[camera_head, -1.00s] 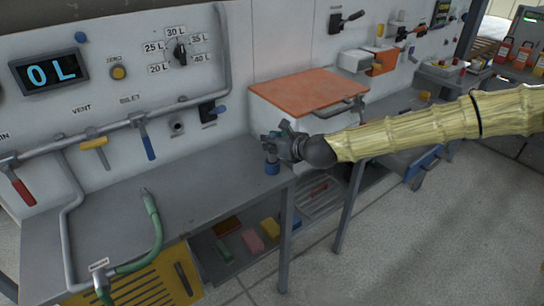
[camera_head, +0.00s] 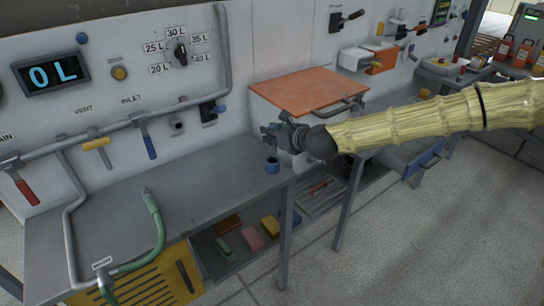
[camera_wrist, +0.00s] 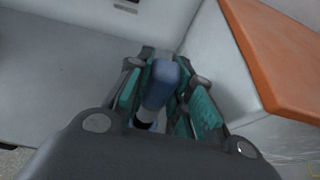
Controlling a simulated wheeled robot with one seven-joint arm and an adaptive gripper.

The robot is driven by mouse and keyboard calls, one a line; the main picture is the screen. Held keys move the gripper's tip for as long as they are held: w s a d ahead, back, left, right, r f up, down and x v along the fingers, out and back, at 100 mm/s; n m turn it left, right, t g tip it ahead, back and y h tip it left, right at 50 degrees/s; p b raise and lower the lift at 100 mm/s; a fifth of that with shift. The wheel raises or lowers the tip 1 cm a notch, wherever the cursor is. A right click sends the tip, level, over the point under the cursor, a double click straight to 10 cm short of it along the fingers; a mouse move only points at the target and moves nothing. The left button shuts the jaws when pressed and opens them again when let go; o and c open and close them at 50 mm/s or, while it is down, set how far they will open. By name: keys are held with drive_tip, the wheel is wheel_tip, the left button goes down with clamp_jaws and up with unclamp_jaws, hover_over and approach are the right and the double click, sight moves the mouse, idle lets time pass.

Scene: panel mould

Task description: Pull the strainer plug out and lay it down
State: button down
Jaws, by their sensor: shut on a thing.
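The strainer plug shows in the wrist view as a blue knob (camera_wrist: 162,82) with a paler, narrower part below it. My gripper (camera_wrist: 157,90) is shut on it, with a teal-padded finger on each side. In the head view my gripper (camera_head: 270,136) is above the right end of the grey bench, and the plug in it is too small to make out clearly. A short blue collar (camera_head: 272,167) with a dark top sits on the bench right below my gripper, with a gap between them. The plug's lower end is partly hidden in the wrist view.
An orange lid (camera_head: 308,92) on a white box is close behind my gripper. The grey bench top (camera_head: 205,185) is mostly clear to the left. A green hose (camera_head: 156,225) stands at its left front. A shelf with several coloured blocks (camera_head: 252,238) is below.

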sight(272, 126)
drive_tip(key=shift+r, duration=0.1)
idle(0.3)
drive_tip(key=shift+r+p, duration=1)
drive_tip(key=shift+r, duration=0.95)
drive_tip(key=shift+f, duration=0.1)
